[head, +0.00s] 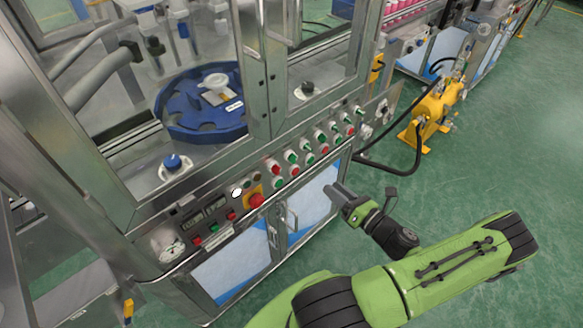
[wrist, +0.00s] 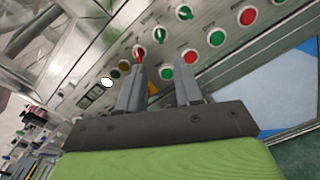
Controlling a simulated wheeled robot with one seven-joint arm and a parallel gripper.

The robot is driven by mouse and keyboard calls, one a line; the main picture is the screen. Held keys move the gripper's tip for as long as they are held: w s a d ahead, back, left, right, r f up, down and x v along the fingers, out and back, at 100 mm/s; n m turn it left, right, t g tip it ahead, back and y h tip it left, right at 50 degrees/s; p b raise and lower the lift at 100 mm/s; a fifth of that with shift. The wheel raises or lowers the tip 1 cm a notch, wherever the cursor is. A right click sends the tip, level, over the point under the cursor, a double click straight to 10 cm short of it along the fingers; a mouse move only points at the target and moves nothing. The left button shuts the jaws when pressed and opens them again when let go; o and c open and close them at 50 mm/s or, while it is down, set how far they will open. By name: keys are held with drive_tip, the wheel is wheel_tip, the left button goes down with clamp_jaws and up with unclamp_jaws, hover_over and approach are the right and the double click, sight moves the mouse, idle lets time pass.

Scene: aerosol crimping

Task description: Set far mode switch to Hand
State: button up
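The control panel on the machine front carries a row of selector switches above paired green and red buttons. A red selector (head: 273,166) shows at the left of the row; a red selector also shows in the wrist view (wrist: 139,52), above my left finger. A green selector (wrist: 185,12) shows farther right. I cannot tell which selector is the far mode switch, and the labels are too small to read. My gripper (head: 336,193) is in front of the panel, apart from it. In the wrist view my gripper (wrist: 160,66) has its fingers apart with nothing between them.
A red emergency stop on a yellow plate (head: 254,198) and small displays (head: 204,216) sit on the panel's left part. Cabinet doors with handles (head: 290,220) lie below. A yellow pump-like unit (head: 432,108) stands at right. Green floor (head: 480,165) is clear there.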

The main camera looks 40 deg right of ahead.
sight(293, 159)
drive_tip(key=w+b, duration=0.1)
drive_tip(key=w, duration=1.3)
drive_tip(key=shift+w+a, duration=0.25)
drive_tip(key=shift+w, duration=0.15)
clamp_jaws()
